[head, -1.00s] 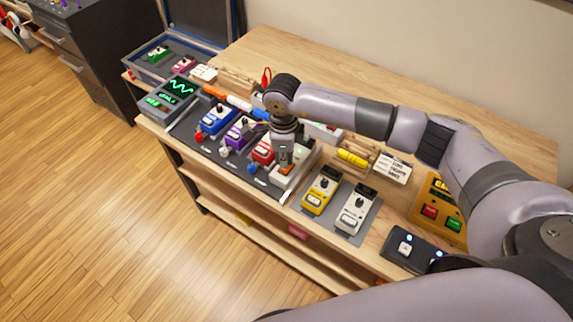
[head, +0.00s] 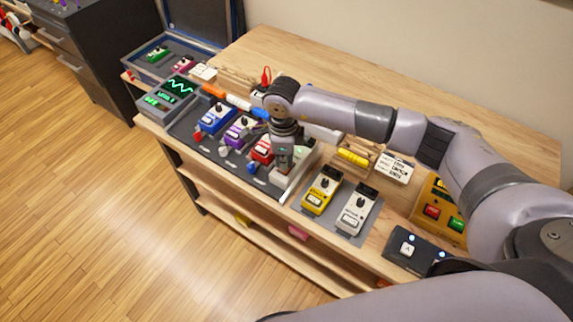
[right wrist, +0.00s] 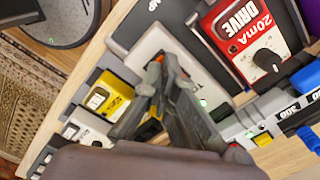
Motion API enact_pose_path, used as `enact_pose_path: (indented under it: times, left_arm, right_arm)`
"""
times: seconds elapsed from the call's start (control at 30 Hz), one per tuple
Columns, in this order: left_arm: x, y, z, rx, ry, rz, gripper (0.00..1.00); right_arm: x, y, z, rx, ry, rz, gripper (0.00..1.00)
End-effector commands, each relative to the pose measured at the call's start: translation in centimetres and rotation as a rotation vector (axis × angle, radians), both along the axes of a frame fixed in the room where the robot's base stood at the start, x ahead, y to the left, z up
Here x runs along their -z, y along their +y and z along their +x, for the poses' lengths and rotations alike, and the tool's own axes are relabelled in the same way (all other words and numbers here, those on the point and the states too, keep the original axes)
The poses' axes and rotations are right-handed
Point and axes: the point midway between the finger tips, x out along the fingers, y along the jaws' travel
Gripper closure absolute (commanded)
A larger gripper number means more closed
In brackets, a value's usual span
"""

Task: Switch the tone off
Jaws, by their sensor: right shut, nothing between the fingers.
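My right gripper (head: 283,178) points down over a pale pedal (head: 298,180) at the right end of the dark pedalboard (head: 228,162). In the right wrist view its shut, empty fingers (right wrist: 156,68) are over the white pedal (right wrist: 178,42); I cannot tell whether they touch it. The fingers hide part of that pedal. A yellow-orange box (head: 447,197) with a red button (head: 431,211) and a green button (head: 456,224) stands at the right. A grey scope (head: 170,96) at the left shows a green wave. My left gripper is out of view.
Blue (head: 215,119), purple (head: 240,132) and red (head: 261,150) pedals stand left of the gripper. A yellow pedal (head: 321,190) and a white pedal (head: 357,208) stand right of it. A black two-switch box (head: 415,250) is near the front edge.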

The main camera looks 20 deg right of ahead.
Motion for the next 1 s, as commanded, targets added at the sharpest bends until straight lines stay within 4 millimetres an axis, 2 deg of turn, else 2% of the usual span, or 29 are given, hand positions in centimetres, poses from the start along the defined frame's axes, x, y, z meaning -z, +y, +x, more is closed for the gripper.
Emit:
enact_pose_path:
  times: [0.63, 1.0]
  left_arm:
    - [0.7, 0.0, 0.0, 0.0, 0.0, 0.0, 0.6]
    - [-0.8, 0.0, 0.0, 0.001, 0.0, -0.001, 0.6]
  right_arm:
    - [0.8, 0.0, -0.1, 0.0, 0.002, 0.0, 1.0]
    - [-1.9, 0.0, 0.0, 0.0, 0.001, 0.0, 1.0]
